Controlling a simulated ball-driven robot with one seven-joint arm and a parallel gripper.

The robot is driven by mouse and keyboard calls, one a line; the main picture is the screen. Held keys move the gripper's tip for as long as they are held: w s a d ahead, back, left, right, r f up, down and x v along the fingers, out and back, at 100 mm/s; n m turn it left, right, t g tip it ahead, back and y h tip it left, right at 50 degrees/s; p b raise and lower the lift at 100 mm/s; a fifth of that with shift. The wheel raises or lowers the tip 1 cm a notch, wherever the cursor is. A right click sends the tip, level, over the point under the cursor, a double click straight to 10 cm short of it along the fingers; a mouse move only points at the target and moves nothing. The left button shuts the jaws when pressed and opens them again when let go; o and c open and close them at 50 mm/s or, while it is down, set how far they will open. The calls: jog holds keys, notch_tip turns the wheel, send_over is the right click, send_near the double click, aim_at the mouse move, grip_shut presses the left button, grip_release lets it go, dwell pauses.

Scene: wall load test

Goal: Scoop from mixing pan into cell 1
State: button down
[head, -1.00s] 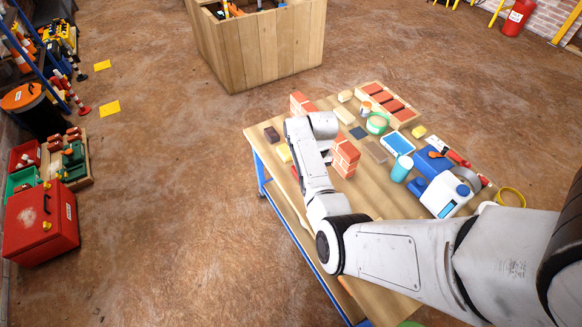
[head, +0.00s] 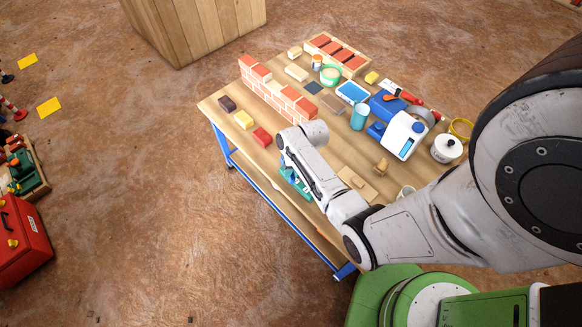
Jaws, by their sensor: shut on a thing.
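A teal pan-like thing (head: 294,181), perhaps the mixing pan, lies at the table's near left edge, mostly hidden under my arm. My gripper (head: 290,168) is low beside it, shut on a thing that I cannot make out. My wrist hides most of the fingers. A small red-brick wall (head: 278,92) with pale joints stands upright on the table beyond my gripper. I cannot make out which part is cell 1. A round green tub (head: 330,75) with pale contents stands farther back.
A brick crate (head: 362,69) is at the back. A wooden piece (head: 382,166) lies nearer me.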

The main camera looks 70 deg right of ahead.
jog(key=shift+s+d+f+t+y+b, duration=0.15)
jog(key=shift+f+t+y+b, duration=0.45)
jog(key=shift+b, duration=0.4)
jog(key=shift+s+d+f+t+y+b, duration=0.1)
jog(key=shift+f+t+y+b, duration=0.3)
jog(key=shift+f+t+b, duration=0.5)
jog(key=t+b, duration=0.1)
jog(key=b, duration=0.1)
jog(key=f+t+y+b, duration=0.1)
jog(key=b, duration=0.2)
jog(key=shift+s+d+f+y, duration=0.15)
jog(key=shift+s+y, duration=0.1)
jog(key=shift+y, duration=0.05)
jog(key=shift+s+d+f+t+y+b, duration=0.15)
jog(key=shift+t+y+b, duration=0.25)
jog(key=shift+t+b, duration=0.45)
jog(key=shift+s+t+y+b, duration=0.1)
jog(key=shift+t+y+b, duration=0.2)
jog(key=shift+t+b, duration=0.25)
jog(key=shift+r+p, duration=1.9)
jog(key=shift+r, duration=0.25)
